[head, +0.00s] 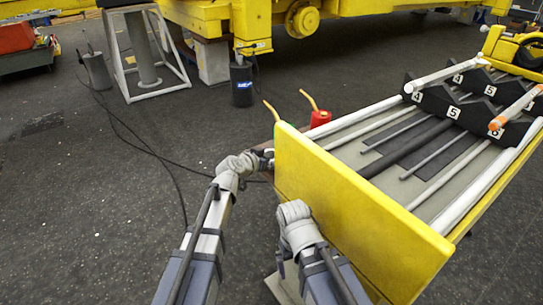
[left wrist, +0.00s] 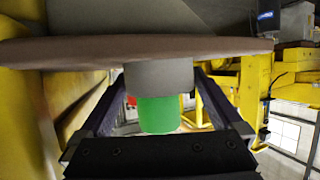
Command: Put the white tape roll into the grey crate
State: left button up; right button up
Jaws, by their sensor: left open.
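I cannot make out a white tape roll or a grey crate in either view. My left gripper (left wrist: 160,76) is open in the left wrist view, its two dark fingers spread on either side of a green-and-grey object (left wrist: 158,112). The object's grey part meets a brownish flat surface (left wrist: 60,52) that crosses the picture. The fingers show no clear contact with it. In the head view my left arm's end reaches the left edge of a yellow panel, where details are too small to tell. My right gripper is hidden behind that panel.
The upright yellow panel (head: 350,215) closes the near end of a rack (head: 440,195) with rods and numbered black holders (head: 450,105). A red canister (head: 320,118) stands beyond its left corner. The dark floor at left is mostly clear.

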pick_arm(q)
jog(key=shift+r, duration=0.25)
jog(key=p+v, duration=0.4)
jog(key=v, duration=0.8)
jog(key=shift+p, duration=0.4)
jog(key=shift+f, duration=0.1)
